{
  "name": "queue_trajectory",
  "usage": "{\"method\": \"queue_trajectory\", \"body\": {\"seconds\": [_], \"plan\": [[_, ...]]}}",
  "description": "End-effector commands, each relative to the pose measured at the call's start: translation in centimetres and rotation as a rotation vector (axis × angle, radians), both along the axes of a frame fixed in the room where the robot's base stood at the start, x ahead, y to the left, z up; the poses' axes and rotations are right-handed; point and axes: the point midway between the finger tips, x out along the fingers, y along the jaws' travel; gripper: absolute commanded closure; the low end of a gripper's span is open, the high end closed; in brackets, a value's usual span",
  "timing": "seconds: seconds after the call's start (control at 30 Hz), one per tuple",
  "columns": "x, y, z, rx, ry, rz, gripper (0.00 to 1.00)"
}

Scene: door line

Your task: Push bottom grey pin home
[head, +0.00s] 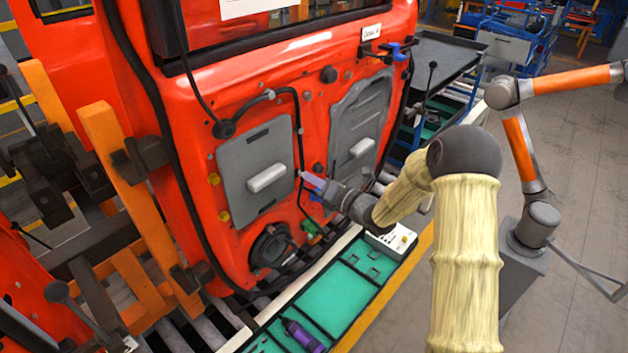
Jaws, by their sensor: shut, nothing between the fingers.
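The red door (345,100) stands upright with its inner side facing me. My gripper (304,176) is shut, its tip against or just short of the door between the two grey panels; I cannot tell if it touches. I cannot make out the bottom grey pin for certain; it is too small here or hidden behind my gripper. A blue part (315,196) and a green part (312,229) show just below my gripper.
The left grey panel (240,150) and right grey panel (375,110) carry pale handles. A black cable runs between them, and a round speaker (270,246) sits low. A green tray (345,290) with a purple tool (303,336) lies below. An orange robot arm (520,150) stands at right.

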Motion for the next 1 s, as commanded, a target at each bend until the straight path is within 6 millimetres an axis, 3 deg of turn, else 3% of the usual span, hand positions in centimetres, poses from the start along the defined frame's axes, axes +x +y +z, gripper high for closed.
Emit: {"method": "queue_trajectory", "body": {"seconds": [1.0], "plan": [[0.55, 0.69, -0.02, 0.000, -0.001, 0.001, 1.00]]}}
